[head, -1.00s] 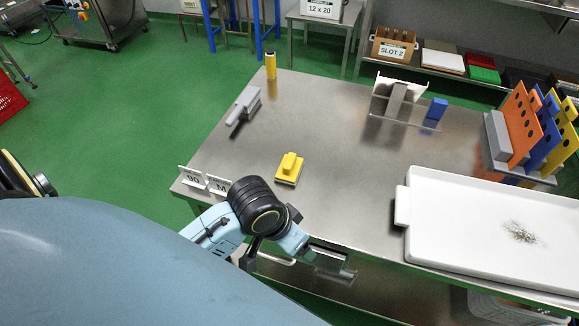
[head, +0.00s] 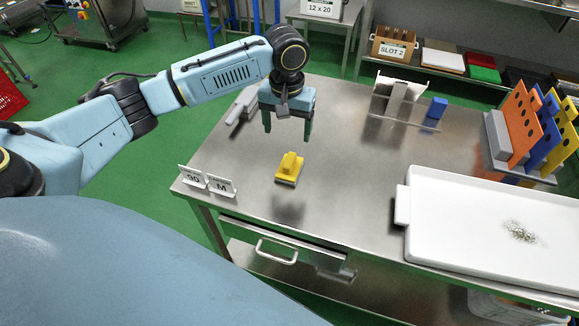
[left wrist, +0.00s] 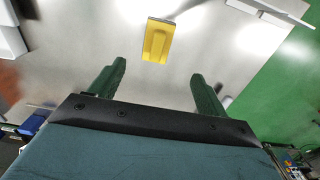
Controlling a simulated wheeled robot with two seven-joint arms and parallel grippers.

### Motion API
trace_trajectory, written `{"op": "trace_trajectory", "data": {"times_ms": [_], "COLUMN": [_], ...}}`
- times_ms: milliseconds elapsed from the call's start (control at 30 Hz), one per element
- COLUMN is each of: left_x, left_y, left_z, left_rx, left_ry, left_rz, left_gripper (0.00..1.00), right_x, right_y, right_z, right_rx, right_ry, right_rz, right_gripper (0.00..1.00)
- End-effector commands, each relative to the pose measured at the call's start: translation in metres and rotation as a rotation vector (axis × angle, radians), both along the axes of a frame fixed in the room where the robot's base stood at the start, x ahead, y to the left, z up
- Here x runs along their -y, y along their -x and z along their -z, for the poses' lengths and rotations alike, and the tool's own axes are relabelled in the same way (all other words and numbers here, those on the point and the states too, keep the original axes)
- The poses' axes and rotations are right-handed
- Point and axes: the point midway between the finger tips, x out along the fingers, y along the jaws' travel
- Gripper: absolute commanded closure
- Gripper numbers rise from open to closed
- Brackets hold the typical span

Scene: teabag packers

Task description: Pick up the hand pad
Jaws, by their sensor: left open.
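The hand pad is a small yellow block with a raised yellow grip and a dark underside (head: 288,168). It lies on the steel table near the middle of its left part. My left gripper (head: 288,135) is open and empty, above the table, with its fingers pointing down. In the head view it shows just above the pad in the picture. In the left wrist view the pad (left wrist: 157,41) lies beyond the two green fingertips (left wrist: 157,72), roughly centred between them and apart from both. My right gripper is not in view.
The steel around the pad is clear.

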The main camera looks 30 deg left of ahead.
Motion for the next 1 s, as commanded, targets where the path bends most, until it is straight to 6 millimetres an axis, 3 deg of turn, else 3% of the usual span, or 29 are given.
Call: {"op": "trace_trajectory", "data": {"times_ms": [300, 567, 833, 1000], "left_x": [0.001, 0.001, 0.002, 0.002], "left_y": [0.000, -0.002, -0.010, -0.010], "left_z": [0.061, 0.081, 0.119, 0.128], "left_rx": [-0.002, 0.000, 0.000, 0.002], "left_ry": [0.001, 0.000, -0.001, -0.001], "left_rz": [0.001, 0.001, 0.002, 0.003], "left_gripper": [0.24, 0.24, 0.24, 0.24], "right_x": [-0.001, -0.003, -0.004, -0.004], "right_y": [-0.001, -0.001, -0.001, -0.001], "right_z": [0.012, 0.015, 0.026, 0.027], "right_rx": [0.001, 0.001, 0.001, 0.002], "right_ry": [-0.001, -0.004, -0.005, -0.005], "right_rz": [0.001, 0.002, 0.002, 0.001], "right_gripper": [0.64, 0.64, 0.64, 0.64]}}
